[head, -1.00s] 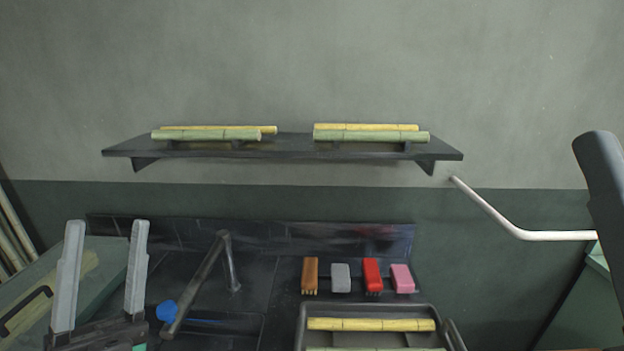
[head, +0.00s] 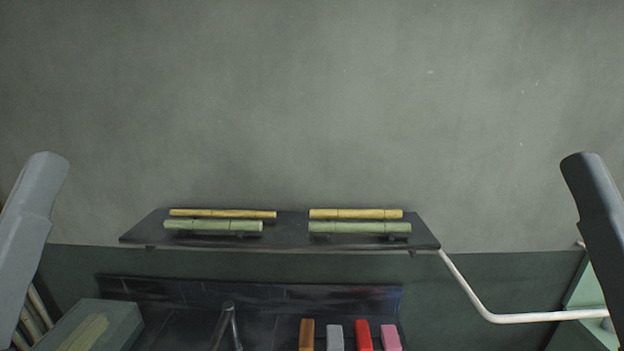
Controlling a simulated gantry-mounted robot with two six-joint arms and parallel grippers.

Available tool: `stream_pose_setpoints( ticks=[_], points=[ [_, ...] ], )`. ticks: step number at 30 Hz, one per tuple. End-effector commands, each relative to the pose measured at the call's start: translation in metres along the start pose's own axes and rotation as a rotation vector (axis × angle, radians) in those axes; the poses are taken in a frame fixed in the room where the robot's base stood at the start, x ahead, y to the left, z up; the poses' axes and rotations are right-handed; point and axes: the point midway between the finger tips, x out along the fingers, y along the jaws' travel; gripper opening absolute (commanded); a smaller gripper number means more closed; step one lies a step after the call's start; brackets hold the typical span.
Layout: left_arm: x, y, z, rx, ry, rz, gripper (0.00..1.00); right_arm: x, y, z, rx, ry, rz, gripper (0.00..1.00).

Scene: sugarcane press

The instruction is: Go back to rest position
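Neither gripper is in the head view. A grey link of my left arm stands at the left edge, and a dark link of my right arm stands at the right edge. The two links are at about the same height, far apart, and touch nothing that I can see. The wall shelf (head: 285,240) between them holds yellow cane (head: 222,213) and green cane (head: 212,228) on the left. On its right lie another yellow cane (head: 356,214) and green cane (head: 360,228).
Below are a dark faucet (head: 228,325), an orange brush (head: 307,335), a grey block (head: 335,338), a red brush (head: 363,336) and a pink block (head: 390,338). A green box (head: 110,315) is at lower left. A white pipe (head: 470,290) runs at right. The space before the wall is clear.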

Motion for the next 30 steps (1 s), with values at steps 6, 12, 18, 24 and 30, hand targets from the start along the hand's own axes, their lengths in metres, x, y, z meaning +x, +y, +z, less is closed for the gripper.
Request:
stream_pose_setpoints(
  ticks=[6,12,18,24,30],
  points=[
    [0.095,-0.001,-0.087,0.001,-0.001,-0.001,0.58,0.095,0.000,-0.088,0.000,0.000,0.000,0.50],
    [0.122,-0.001,-0.112,0.001,-0.001,-0.001,0.58,0.122,0.000,-0.113,0.000,-0.001,0.000,0.50],
    [0.120,-0.001,-0.111,0.002,-0.001,-0.001,0.58,0.120,0.001,-0.111,0.000,-0.001,0.000,0.50],
    [0.120,-0.001,-0.111,0.002,0.000,-0.001,0.58,0.120,0.000,-0.110,0.000,-0.001,0.000,0.50],
    [0.120,-0.001,-0.111,0.002,0.000,-0.001,0.58,0.120,0.000,-0.111,0.000,-0.001,0.000,0.50]
  ],
)
